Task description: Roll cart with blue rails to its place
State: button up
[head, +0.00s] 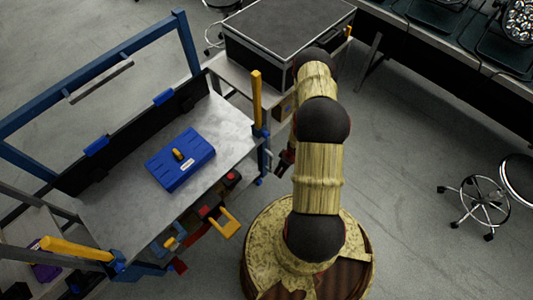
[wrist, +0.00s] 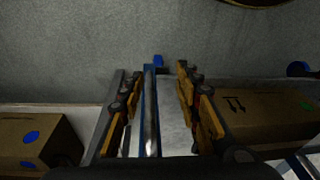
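A blue-framed bench or cart stands at the left of the head view, with a grey top (head: 108,205) and a blue upper rail (head: 100,69). I cannot tell whether it is the task's cart. In the wrist view my gripper (wrist: 158,95) is open, its two yellow and black fingers apart. A blue rail (wrist: 151,115) and a grey surface (wrist: 174,125) show between the fingers. I cannot tell whether either finger touches the rail. In the head view my arm hides much of the area around my gripper.
A blue case (head: 180,160) lies on the grey top. A black case (head: 285,30) stands behind. Cardboard boxes lie at left (wrist: 30,140) and right (wrist: 265,115) of my gripper. A stool (head: 482,205) is at right; the floor (head: 410,175) between is clear.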

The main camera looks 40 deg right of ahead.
jog(key=w+r+n+t, duration=0.1)
jog(key=w+r+t, duration=0.1)
jog(key=w, duration=0.5)
jog(key=b+x, duration=0.2)
jog(key=x, duration=0.6)
jog(key=shift+w+d+t+b, duration=0.2)
jog(key=shift+d+t+b, duration=0.1)
jog(key=shift+d+b, duration=0.05)
jog(key=shift+r, duration=0.15)
jog(key=shift+c, duration=1.4)
grip_shut()
